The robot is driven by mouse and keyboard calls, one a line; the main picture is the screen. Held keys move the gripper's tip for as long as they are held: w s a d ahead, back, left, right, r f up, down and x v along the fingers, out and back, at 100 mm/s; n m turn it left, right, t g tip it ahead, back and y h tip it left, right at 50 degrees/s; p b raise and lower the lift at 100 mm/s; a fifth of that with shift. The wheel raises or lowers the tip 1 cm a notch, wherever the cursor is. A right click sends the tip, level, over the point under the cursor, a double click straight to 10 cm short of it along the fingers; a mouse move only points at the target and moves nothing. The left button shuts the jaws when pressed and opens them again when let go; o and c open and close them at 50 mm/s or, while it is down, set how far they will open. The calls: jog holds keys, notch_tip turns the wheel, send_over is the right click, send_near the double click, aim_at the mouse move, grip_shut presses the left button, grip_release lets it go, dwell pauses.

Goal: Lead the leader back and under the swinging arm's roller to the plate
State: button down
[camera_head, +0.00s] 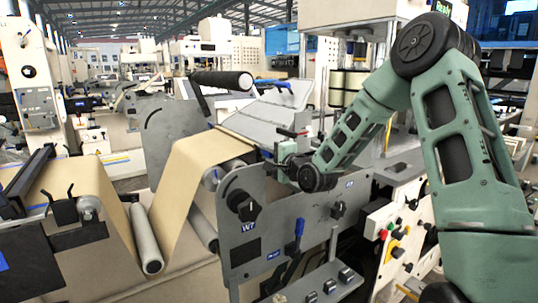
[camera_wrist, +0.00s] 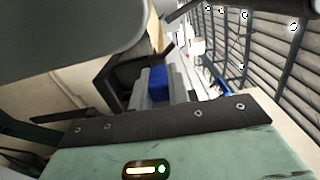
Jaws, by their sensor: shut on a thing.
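The tan kraft leader (camera_head: 183,165) runs from the left, dips under a low grey roller (camera_head: 146,240), and rises to the upper rollers. Its front edge reaches my gripper (camera_head: 283,150), which is shut on it behind the grey side plate's top edge. The exact grip is too small to see clearly. A black roller (camera_head: 220,80) on a dark arm stands above the web; I cannot tell whether this is the swinging arm's roller. A pale sloping plate (camera_head: 265,122) lies beyond the web. In the wrist view, a tan strip (camera_wrist: 156,35) shows past the dark jaw parts and blue piece (camera_wrist: 158,84).
The grey side plate (camera_head: 290,215) carries knobs and a blue lever (camera_head: 299,229) close below my gripper. A blue-ended handle (camera_head: 290,88) is above the sloping plate. A large grey rounded part (camera_wrist: 70,35) is close in the wrist view.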

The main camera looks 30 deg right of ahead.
jog(key=shift+f, duration=0.1)
jog(key=c, duration=1.3)
grip_release()
jog(key=shift+o, duration=0.2)
jog(key=shift+s, duration=0.15)
jog(key=s+b, duration=1.3)
jog(key=s, duration=0.4)
jog(key=shift+d, duration=0.35)
jog(key=shift+f, duration=0.1)
